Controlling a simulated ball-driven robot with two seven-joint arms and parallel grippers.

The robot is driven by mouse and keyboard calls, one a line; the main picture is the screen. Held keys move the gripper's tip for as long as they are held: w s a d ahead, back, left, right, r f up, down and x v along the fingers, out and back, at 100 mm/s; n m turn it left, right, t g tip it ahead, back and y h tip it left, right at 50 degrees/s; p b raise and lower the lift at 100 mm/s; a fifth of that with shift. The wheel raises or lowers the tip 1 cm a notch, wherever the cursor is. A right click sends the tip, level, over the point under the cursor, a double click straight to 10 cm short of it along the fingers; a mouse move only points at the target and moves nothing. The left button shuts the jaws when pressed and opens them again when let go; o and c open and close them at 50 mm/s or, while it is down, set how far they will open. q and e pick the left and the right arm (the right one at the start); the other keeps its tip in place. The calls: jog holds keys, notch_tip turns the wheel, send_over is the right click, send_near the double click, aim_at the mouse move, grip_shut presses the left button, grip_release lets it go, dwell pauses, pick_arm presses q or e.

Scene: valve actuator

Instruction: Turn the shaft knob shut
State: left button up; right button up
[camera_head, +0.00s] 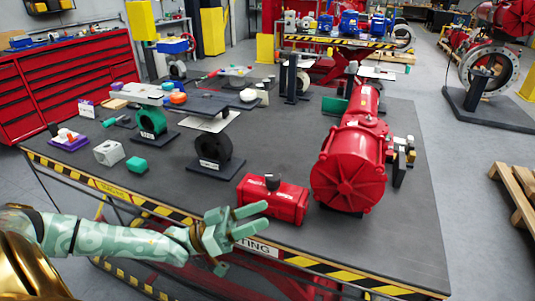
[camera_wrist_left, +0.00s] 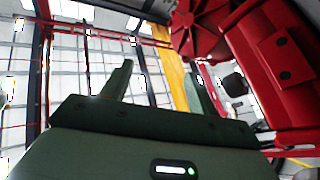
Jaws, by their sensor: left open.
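A small red valve actuator (camera_head: 272,200) sits near the front edge of the table, with a dark shaft knob (camera_head: 271,181) on top. In the left wrist view the red actuator body (camera_wrist_left: 285,60) fills the right side, and a dark knob (camera_wrist_left: 235,84) stands out from it. My left gripper (camera_head: 266,216) is open and empty, in front of the actuator. Its two fingers, spread apart, also show in the left wrist view (camera_wrist_left: 158,78), to the left of the knob and apart from it. My right gripper is not in view.
A large red actuator (camera_head: 350,165) stands just right of the small one. A black ring-shaped valve (camera_head: 213,155) stands behind left. Small parts and tools lie on the left of the dark table (camera_head: 290,140). A hazard-striped edge (camera_head: 130,193) runs along the front.

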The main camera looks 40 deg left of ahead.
pick_arm(q)
jog(key=d+r+n+t+y+p, duration=0.4)
jog(key=r+t+p, duration=0.1)
jog(key=n+g+y+p, duration=0.1)
jog(key=g+y+p, duration=0.2)
jog(key=y, duration=0.9)
send_near(278, 173)
jog(key=w, duration=0.3)
jog(key=w+b, duration=0.1)
jog(key=w, duration=0.3)
jog(key=w+b, duration=0.1)
jog(key=w, duration=0.2)
jog(key=shift+w+a+f, duration=0.2)
jog(key=shift+a+f, duration=0.15)
jog(key=shift+f, duration=0.05)
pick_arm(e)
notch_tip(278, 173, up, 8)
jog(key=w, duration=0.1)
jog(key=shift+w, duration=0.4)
pick_arm(q)
jog(key=shift+c, duration=0.3)
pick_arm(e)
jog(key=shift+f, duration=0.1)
pick_arm(q)
jog(key=c, duration=0.9)
